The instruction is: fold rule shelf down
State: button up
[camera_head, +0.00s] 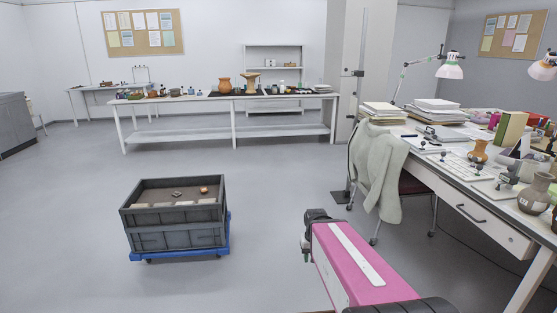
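A grey shelf unit (274,46) stands against the back wall, behind the long white table. A few small items (269,62) sit on its middle shelf, too small to make out. I cannot pick out a folding rule on it or anywhere else. My pink arm link rises from the bottom of the picture, right of centre, far from the shelf unit. My gripper does not show.
The long table (283,132) with pots blocks the shelf unit's lower part. A grey crate (175,240) on a blue dolly (229,238) stands front left. A cluttered desk (455,186) and a chair with a draped garment (377,170) are at right. The middle floor is clear.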

aim_at(353, 102)
jog(key=i+j+z, duration=0.1)
jog(key=i+z, duration=0.15)
jog(key=i, duration=0.3)
jog(key=i+j+z, duration=0.25)
jog(key=i, duration=0.35)
jog(key=i+j+z, duration=0.25)
jog(key=i, duration=0.25)
jog(key=i+j+z, duration=0.25)
jog(key=i+j, duration=0.25)
